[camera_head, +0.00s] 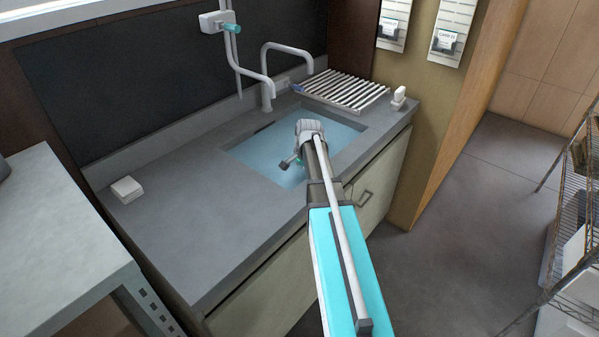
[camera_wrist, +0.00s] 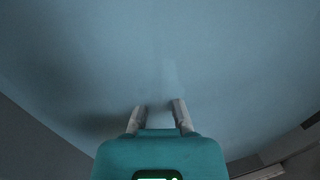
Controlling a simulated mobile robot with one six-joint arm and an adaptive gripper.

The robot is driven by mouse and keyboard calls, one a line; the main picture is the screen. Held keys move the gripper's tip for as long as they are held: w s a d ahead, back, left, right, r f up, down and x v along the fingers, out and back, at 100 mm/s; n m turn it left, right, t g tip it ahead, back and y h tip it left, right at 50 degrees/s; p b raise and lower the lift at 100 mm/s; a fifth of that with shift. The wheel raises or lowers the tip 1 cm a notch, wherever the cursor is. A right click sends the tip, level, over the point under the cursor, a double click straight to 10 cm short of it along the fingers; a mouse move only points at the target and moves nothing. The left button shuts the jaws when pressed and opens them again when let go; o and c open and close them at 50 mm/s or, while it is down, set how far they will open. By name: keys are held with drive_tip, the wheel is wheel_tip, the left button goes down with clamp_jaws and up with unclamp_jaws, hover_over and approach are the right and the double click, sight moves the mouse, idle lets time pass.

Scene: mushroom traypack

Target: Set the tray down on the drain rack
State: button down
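The drain rack (camera_head: 343,91), a set of pale parallel slats, lies on the counter at the back right of the sink. Nothing is seen on it. My gripper (camera_head: 288,164) is over the sink (camera_head: 262,152), in front and to the left of the rack. In the wrist view, the two fingers of my gripper (camera_wrist: 159,112) stand apart with nothing visible between them. They point toward the plain blue sink surface, with a dark shadow to their left. I cannot pick out a tray in either view.
A faucet (camera_head: 268,85) stands behind the sink, left of the rack. A small white item (camera_head: 399,95) sits right of the rack, and a white box (camera_head: 127,189) lies at the counter's left. The counter's left part (camera_head: 195,215) is clear. A wire shelf (camera_head: 570,195) stands far right.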

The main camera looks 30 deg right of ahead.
drive_tip(key=shift+r+p, duration=0.6)
drive_tip(key=shift+r, duration=0.15)
drive_tip(key=shift+s+r, duration=0.1)
